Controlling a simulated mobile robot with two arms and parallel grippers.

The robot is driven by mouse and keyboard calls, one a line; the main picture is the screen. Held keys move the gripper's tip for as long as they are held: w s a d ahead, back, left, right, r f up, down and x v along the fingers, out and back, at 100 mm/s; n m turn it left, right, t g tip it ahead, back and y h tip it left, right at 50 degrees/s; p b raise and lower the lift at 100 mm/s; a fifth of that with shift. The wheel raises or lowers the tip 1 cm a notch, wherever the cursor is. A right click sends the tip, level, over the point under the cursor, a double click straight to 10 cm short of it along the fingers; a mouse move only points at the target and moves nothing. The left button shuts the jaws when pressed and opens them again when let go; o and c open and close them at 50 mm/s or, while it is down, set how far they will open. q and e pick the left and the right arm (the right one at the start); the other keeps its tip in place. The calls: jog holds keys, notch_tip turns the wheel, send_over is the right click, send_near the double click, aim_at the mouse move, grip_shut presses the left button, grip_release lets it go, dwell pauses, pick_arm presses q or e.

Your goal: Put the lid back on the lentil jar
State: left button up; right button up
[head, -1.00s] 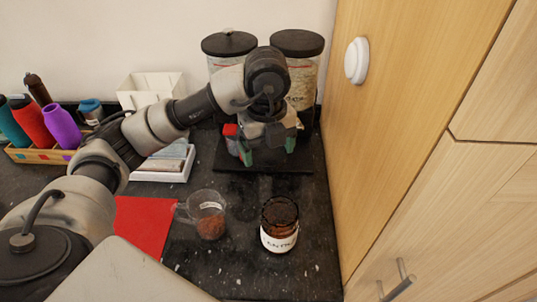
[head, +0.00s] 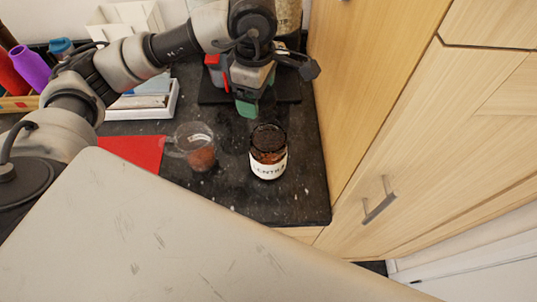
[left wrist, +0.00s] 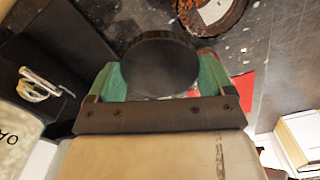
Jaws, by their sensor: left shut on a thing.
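The lentil jar (head: 268,165) is brown glass with a white label and stands upright on the dark granite counter. Its top is uncovered, and lentils show inside it at the top edge of the left wrist view (left wrist: 226,22). My left gripper (head: 247,106) is just behind the jar, above the counter and apart from it. In the left wrist view its green fingers (left wrist: 160,82) are shut on a round black lid (left wrist: 160,62). In the head view the gripper mostly hides the lid. My right gripper is not in view.
A clear glass mug (head: 198,155) with reddish-brown contents stands left of the jar, by a red mat (head: 135,150). A white tray (head: 165,110) is farther left. A dark mat (head: 288,93) lies behind. A wooden cabinet (head: 375,100) closes off the right. The counter's front edge is near.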

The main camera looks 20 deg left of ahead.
pick_arm(q)
jog(key=m, duration=0.5)
jog(key=shift+s+d+f+m, duration=0.15)
jog(key=shift+s+f+m, duration=0.05)
jog(key=shift+f+m, duration=0.1)
jog(key=m, duration=0.3)
jog(key=shift+s+f, duration=0.1)
jog(key=m, duration=0.4)
jog(key=shift+s+d+f+m, duration=0.15)
jog(key=shift+f+m, duration=0.1)
jog(key=shift+m, duration=0.15)
jog(key=m, duration=0.5)
jog(key=shift+s+d+f, duration=0.15)
jog(key=shift+s+f, duration=0.05)
jog(key=shift+f, duration=0.05)
